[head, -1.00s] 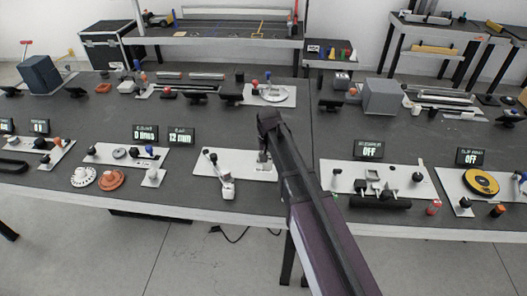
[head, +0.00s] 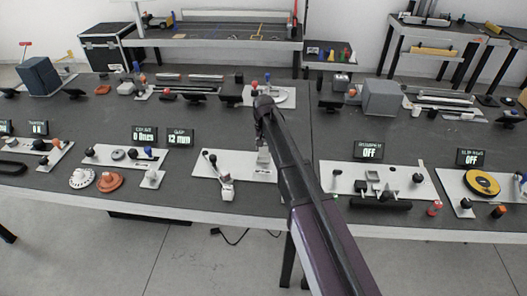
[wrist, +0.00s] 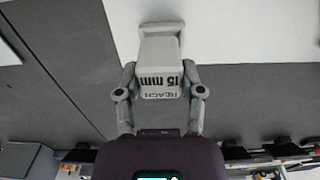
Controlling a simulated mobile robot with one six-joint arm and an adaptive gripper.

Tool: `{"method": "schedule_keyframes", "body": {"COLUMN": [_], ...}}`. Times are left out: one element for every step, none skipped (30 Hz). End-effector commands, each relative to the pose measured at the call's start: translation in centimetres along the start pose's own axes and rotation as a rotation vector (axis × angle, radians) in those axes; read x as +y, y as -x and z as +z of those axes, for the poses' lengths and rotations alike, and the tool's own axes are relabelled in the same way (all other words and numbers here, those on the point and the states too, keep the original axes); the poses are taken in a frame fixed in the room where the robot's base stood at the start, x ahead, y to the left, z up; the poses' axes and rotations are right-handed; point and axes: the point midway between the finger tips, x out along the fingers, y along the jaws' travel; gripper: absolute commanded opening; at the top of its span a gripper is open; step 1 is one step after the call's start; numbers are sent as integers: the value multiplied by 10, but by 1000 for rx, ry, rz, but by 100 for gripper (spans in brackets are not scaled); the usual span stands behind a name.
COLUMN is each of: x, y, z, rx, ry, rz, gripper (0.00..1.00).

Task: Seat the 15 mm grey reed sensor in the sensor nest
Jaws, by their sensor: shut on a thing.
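The grey reed sensor (wrist: 160,78) is a pale grey block marked "REACH 15 mm" in the wrist view. My gripper (wrist: 160,84) is shut on it, with one finger along each side. A wider grey piece (wrist: 160,28) shows at the block's far end; I cannot tell whether it is the sensor nest or whether they touch. In the head view my gripper (head: 262,146) points down at the right part of a white plate (head: 238,175). The sensor and gripper tips are small there, and my arm hides part of that area.
A lever fixture (head: 226,188) stands on the same plate, left of my gripper. A display reading 12 mm (head: 181,139) stands behind it. Another white plate (head: 405,190) with several parts lies to the right of my arm.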

Motion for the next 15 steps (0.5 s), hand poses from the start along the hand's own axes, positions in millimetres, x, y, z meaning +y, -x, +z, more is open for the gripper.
{"method": "schedule_keyframes", "body": {"x": [-1, -2, -3, -4, -4, -4, -4, -4, -4, -4, -4, -4, -4, -4, -4], "y": [0, -1, -1, -2, -4, -9, -12, -15, -18, -21, -24, -27, -29, -31, -33], "z": [-4, -6, -10, -14, -14, -12, -11, -11, -11, -11, -11, -11, -11, -11, -11], "rx": [0, 0, 0, 0, 0, 0, 0, 0, 0, 0, 0, 0, 0, 0, 0], "ry": [0, 0, 0, 0, 0, 1, 1, 1, 1, 1, 1, 1, 1, 1, 1], "rz": [0, 0, 0, 0, 0, 0, 0, 0, 0, 0, 0, 0, 0, 0, 0], "gripper": [3, 3, 3, 3, 3, 3, 3, 3, 3, 3, 3, 3, 3, 3, 3]}}
